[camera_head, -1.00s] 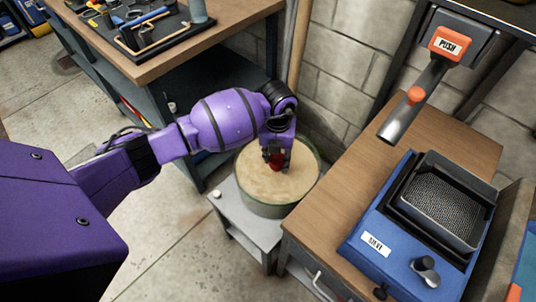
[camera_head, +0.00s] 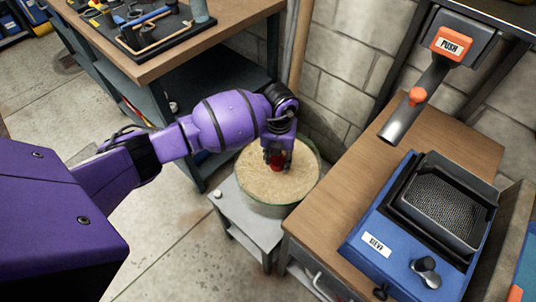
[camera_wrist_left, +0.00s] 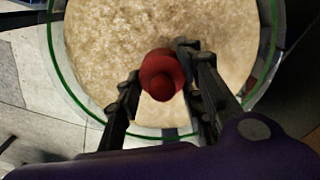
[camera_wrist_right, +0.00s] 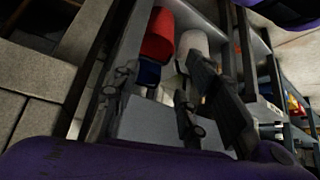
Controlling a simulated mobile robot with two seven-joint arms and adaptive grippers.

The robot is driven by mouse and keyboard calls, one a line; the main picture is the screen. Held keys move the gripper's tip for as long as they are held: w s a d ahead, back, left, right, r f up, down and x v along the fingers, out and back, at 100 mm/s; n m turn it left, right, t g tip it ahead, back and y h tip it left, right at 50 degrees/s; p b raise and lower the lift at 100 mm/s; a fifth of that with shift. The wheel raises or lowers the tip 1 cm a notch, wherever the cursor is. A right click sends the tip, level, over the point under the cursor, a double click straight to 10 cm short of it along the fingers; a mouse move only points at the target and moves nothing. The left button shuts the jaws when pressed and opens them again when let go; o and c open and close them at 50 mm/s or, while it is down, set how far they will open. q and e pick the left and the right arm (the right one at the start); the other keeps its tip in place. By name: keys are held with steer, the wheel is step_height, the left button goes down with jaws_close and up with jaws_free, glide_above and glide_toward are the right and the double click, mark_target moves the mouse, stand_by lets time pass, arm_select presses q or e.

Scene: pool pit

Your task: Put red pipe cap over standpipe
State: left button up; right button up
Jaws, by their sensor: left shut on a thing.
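My left gripper (camera_head: 277,162) is shut on the red pipe cap (camera_wrist_left: 162,75) and points down over the round tub of pale, grainy material. The cap is a small, round, dark red piece with a knob, seen between the fingers in the left wrist view; it also shows in the head view (camera_head: 277,161). I cannot make out the standpipe; it may be hidden under the cap or gripper. I cannot tell how high the cap is above the tub's surface. My right gripper (camera_wrist_right: 155,105) shows only in its own wrist view, with its fingers apart and nothing visible between them.
The green-rimmed tub (camera_head: 262,208) stands on a low grey stand (camera_head: 245,226). A wooden workbench (camera_head: 165,60) with a tool tray is behind left. At right, a wooden-topped cabinet (camera_head: 325,235) bears a blue sieve machine (camera_head: 365,238). A block wall (camera_head: 345,65) closes off the back.

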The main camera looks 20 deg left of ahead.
arm_select(q)
steer(key=shift+f, duration=0.25)
arm_select(e)
steer(key=shift+f, duration=0.15)
arm_select(q)
steer(key=o, duration=0.7)
steer(key=shift+o, duration=0.3)
arm_select(e)
steer(key=shift+w+a, duration=0.1)
steer(key=shift+w, duration=0.35)
